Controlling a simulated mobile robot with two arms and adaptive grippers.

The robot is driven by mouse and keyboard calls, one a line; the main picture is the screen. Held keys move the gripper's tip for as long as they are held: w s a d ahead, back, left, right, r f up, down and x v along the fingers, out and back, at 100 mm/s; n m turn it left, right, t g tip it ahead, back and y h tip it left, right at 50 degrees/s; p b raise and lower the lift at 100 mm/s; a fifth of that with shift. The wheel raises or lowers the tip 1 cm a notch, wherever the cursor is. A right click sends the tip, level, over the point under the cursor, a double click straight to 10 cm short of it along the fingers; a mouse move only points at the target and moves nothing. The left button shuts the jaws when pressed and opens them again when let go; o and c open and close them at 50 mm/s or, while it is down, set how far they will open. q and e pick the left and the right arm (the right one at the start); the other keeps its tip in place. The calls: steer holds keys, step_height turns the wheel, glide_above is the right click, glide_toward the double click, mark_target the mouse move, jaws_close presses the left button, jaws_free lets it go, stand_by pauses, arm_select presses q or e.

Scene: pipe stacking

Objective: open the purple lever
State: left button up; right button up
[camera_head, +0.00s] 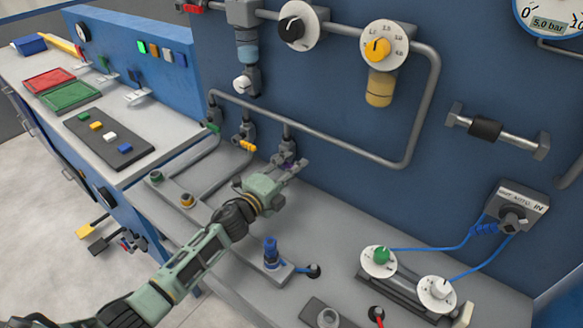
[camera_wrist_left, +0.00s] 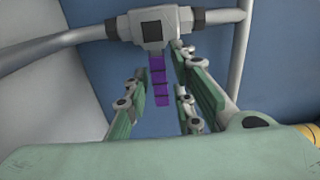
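The purple lever (camera_wrist_left: 160,82) hangs down from a grey valve body (camera_wrist_left: 153,30) on a grey pipe in the left wrist view. In the head view the purple lever is mostly hidden by the gripper, and the valve (camera_head: 287,151) shows just beyond the fingers. My left gripper (camera_head: 291,173) is open at the valve. In the left wrist view its two green fingers (camera_wrist_left: 157,105) stand on either side of the lever, with a gap on each side. My right gripper is not in view.
A green-handled valve (camera_head: 213,127) and a yellow-handled valve (camera_head: 246,145) stand left of the purple one. A bent grey pipe (camera_head: 350,154) runs along the blue wall to the right. A blue knob (camera_head: 270,252) stands on the grey bench in front.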

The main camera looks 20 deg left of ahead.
arm_select(q)
steer(key=c, duration=0.4)
jaws_close()
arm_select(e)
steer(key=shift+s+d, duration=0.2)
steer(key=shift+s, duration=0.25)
